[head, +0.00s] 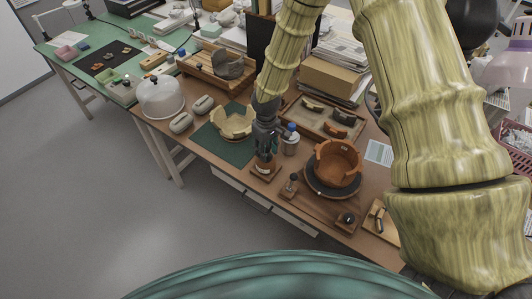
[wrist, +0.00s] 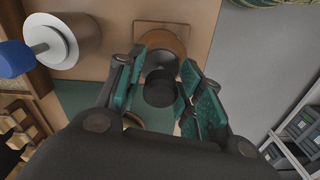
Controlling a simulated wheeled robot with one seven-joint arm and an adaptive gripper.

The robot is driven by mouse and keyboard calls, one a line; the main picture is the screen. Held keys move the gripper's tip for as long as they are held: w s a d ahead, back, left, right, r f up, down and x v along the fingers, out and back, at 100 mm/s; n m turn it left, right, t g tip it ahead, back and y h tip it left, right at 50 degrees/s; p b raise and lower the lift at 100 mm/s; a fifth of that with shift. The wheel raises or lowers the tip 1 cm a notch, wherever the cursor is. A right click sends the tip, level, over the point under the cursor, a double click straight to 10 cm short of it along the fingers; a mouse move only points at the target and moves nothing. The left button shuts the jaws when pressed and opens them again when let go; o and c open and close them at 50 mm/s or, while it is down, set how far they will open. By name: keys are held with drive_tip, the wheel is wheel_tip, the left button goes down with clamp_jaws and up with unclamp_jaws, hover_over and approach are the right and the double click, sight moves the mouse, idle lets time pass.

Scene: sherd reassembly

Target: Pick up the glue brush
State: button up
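My gripper (head: 264,153) reaches down over a small wooden block (head: 265,171) at the table's front edge. In the wrist view its green-padded fingers (wrist: 160,90) are apart, on either side of a dark upright cylinder (wrist: 160,88). This cylinder looks like the top of a handle, perhaps the glue brush's; I cannot be sure. A gap shows between the left finger and it; contact on the right is unclear. A round brown piece on the wooden block (wrist: 145,29) shows behind the cylinder. In the head view the gripper hides most of it.
A blue-capped jar (head: 291,141) stands close on the right; it also shows in the wrist view (wrist: 68,42). A small stand (head: 290,186) and an orange broken pot (head: 338,163) are further right. A cream broken bowl (head: 232,121) sits left on a green mat (head: 228,149).

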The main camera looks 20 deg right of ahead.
drive_tip(key=c, duration=0.3)
drive_tip(key=shift+c, duration=0.2)
drive_tip(key=shift+r, duration=0.15)
